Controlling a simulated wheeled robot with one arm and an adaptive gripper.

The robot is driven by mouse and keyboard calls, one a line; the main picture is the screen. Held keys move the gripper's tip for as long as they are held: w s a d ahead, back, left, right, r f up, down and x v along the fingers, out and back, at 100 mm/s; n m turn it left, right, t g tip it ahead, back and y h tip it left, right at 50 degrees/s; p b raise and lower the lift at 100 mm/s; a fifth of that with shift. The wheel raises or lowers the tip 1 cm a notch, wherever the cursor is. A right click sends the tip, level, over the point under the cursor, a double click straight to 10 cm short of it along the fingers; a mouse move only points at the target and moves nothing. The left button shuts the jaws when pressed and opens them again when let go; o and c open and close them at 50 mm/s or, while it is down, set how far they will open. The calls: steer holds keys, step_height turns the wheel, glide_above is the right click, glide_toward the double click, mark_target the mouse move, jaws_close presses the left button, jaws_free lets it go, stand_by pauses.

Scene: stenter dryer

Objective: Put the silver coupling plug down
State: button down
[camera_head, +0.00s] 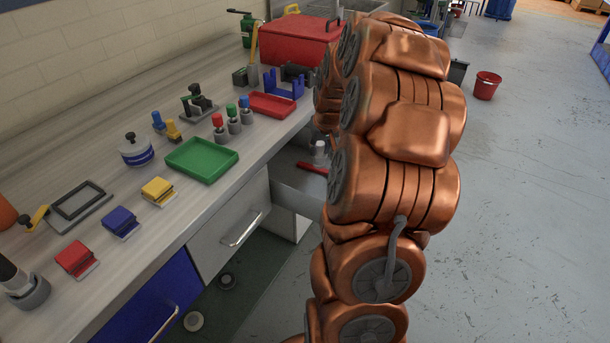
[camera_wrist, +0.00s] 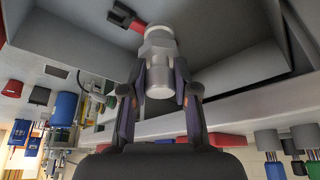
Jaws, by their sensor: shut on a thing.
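The silver coupling plug (camera_wrist: 159,52) is a stepped grey metal cylinder, held between the two fingers of my gripper (camera_wrist: 160,78) in the wrist view. My gripper is shut on it, in front of an open grey drawer (camera_wrist: 225,62). Whether the plug touches the drawer's floor I cannot tell. In the head view my copper arm hides the gripper; a small silver piece, likely the plug (camera_head: 319,152), shows beside the arm over the open drawer (camera_head: 290,190).
A red-handled tool (camera_head: 312,168) lies in the drawer, close to the plug in the wrist view (camera_wrist: 129,19). The bench above carries a green tray (camera_head: 201,160), a red tray (camera_head: 273,105) and several colour-topped plugs (camera_head: 233,120).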

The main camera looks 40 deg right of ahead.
step_height(320, 180, down, 10)
steer(key=shift+s+r+p, duration=0.1)
steer(key=shift+p, duration=0.4)
steer(key=c, duration=0.9)
jaws_free()
